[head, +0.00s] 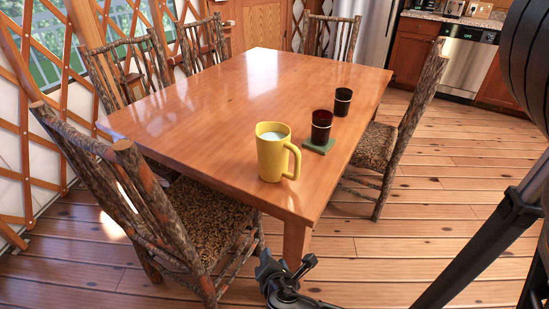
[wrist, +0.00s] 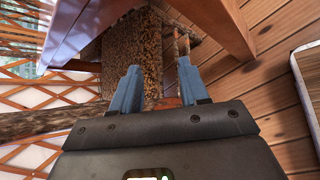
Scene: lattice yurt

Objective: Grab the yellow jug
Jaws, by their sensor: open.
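The yellow jug (head: 271,155) stands upright near the front edge of the wooden table (head: 215,100). Its handle points right, and something whitish shows inside its mouth. My gripper (head: 287,266) is low in front of the table, below the tabletop and apart from the jug. In the wrist view my gripper (wrist: 157,80) is open, with nothing between its two blue-grey fingers. The jug does not show in the wrist view.
A log chair (head: 150,200) stands at the front left and another chair (head: 395,140) at the right. The tabletop left of the jug is clear.

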